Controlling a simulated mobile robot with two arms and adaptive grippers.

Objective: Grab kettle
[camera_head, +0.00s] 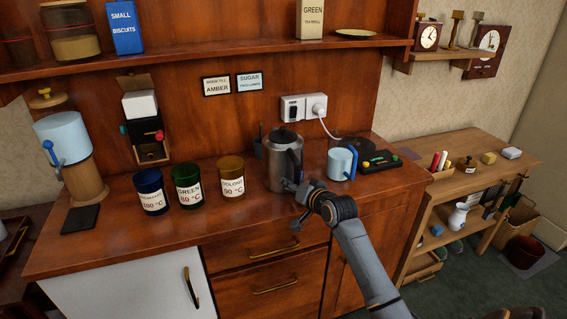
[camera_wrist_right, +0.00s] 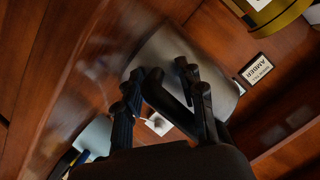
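The kettle (camera_head: 281,168) is a grey metal pot with a dark lid, standing upright on the wooden counter. Its dark handle is on the right side. My right gripper (camera_head: 297,189) is at the lower right of the kettle, by the handle. In the right wrist view the kettle's grey body (camera_wrist_right: 165,55) fills the space beyond the fingers of my right gripper (camera_wrist_right: 168,78). A dark bar, apparently the handle, runs between the fingers. I cannot tell whether they are closed on it. My left gripper is not in view.
A light blue mug (camera_head: 341,164) stands close to the right of the kettle, near a dark control box (camera_head: 381,162). Blue (camera_head: 150,190), green (camera_head: 187,186) and amber (camera_head: 231,178) canisters stand to the left. A socket (camera_head: 303,108) is behind. The front counter is clear.

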